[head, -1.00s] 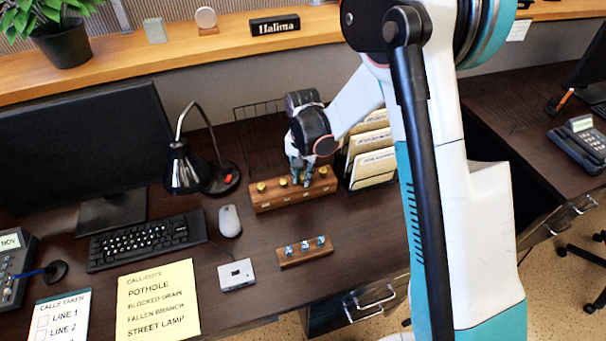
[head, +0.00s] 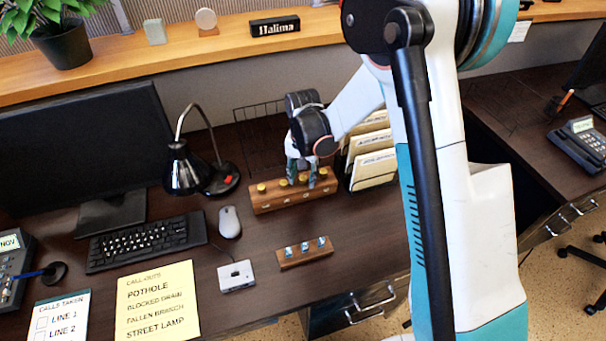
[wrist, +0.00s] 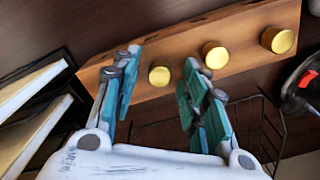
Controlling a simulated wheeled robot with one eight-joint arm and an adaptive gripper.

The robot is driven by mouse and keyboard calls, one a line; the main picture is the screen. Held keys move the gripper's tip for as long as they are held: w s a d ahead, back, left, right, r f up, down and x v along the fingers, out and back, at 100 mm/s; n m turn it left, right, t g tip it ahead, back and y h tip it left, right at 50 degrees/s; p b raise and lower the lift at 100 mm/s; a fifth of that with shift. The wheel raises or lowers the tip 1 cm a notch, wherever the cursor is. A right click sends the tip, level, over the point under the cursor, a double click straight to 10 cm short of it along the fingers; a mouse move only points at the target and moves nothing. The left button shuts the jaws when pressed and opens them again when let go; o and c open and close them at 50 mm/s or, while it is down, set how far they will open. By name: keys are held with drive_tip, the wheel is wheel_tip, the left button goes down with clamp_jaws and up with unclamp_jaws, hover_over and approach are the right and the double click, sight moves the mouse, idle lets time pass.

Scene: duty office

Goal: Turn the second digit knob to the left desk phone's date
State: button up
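A long wooden block (head: 270,205) on the left desk carries a row of gold knobs. My gripper (head: 301,180) is above it, pointing down, its fingers spread. In the wrist view, my open gripper (wrist: 160,70) has the third knob from the head view's left (wrist: 159,75) between its fingers, with gaps on both sides. The second knob (wrist: 215,54) is just beyond the right finger, and the first knob (wrist: 277,39) is farther right. The left desk phone (head: 12,270) is cut off at the left edge; its display (head: 9,243) reads "NOV", with no day number legible.
A file rack (head: 372,160) stands close right of the block, and a wire basket (head: 262,140) behind it. A black lamp (head: 185,170) stands left. A small wooden block with blue-white pieces (head: 303,255) and a mouse (head: 229,222) lie in front.

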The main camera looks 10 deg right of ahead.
sight(304, 178)
wheel_tip(304, 178, up, 12)
idle(0.7)
idle(0.4)
drive_tip(key=s+d+r+n+t, duration=0.1)
drive_tip(key=s+d+r+t, duration=0.1)
drive_tip(key=s+d+r, duration=0.3)
drive_tip(key=s+d+r+n+t, duration=0.1)
drive_tip(key=s+d+r+t, duration=0.15)
drive_tip(key=s+r, duration=0.45)
drive_tip(key=s+d+r+n+t, duration=0.1)
drive_tip(key=s+d, duration=0.3)
drive_tip(key=s, duration=0.8)
drive_tip(key=shift+d+n+t, duration=0.4)
drive_tip(key=shift+n+t, duration=0.3)
drive_tip(key=shift+t, duration=0.15)
